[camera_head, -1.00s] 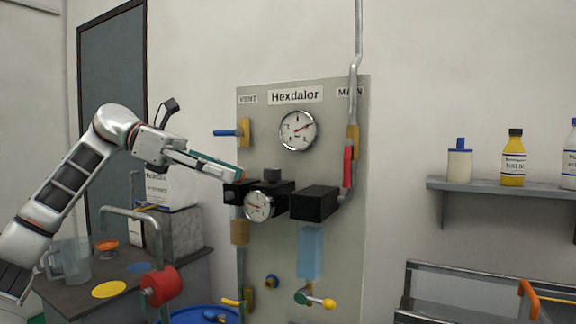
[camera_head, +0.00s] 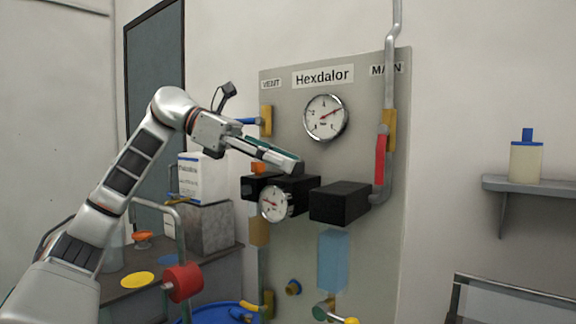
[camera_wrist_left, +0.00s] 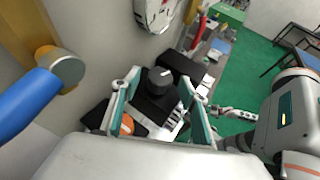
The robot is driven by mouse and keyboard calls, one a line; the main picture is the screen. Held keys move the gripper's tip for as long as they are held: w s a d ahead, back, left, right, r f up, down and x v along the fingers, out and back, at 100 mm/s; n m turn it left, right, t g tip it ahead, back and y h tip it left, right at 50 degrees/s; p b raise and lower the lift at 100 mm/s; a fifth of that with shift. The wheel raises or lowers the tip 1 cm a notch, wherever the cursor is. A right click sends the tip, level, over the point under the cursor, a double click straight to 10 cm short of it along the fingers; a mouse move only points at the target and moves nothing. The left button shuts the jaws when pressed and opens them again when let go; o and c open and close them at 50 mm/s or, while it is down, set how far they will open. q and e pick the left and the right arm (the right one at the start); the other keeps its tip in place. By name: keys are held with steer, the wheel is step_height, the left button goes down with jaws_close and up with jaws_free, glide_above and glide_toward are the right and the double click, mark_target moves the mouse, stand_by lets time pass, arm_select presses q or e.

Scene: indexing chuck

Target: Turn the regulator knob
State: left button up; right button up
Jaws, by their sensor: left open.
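The regulator is a black block (camera_head: 300,184) on the grey panel, with a small white gauge (camera_head: 275,203) on its front. Its round black knob (camera_wrist_left: 160,79) with a white mark shows in the left wrist view. In the head view the knob (camera_head: 294,168) is partly hidden by my fingers. My left gripper (camera_head: 279,159) is open, its fingers reaching down to the right at the knob. In the left wrist view the knob appears between the two teal-edged fingers of the gripper (camera_wrist_left: 160,95); contact cannot be made out.
A large gauge (camera_head: 326,117) sits above the regulator. A second black block (camera_head: 340,202) and a red handle (camera_head: 380,159) are to its right. A blue vent lever (camera_wrist_left: 25,103) is close to the left gripper. A bench (camera_head: 140,296) stands lower left.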

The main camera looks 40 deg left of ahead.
arm_select(q)
steer(key=shift+w+d+f, duration=0.15)
steer(key=shift+w+d, duration=0.1)
steer(key=shift+d, duration=0.15)
steer(key=c, duration=1.1)
steer(key=shift+f, duration=0.1)
steer(key=shift+s+n+t+y, duration=0.15)
steer(key=shift+n+t+y, duration=0.55)
steer(key=shift+n+t, duration=0.15)
steer(key=shift+d+n+t+y, duration=0.2)
steer(key=shift+n+t+y, duration=0.65)
steer(key=shift+n+y, duration=0.25)
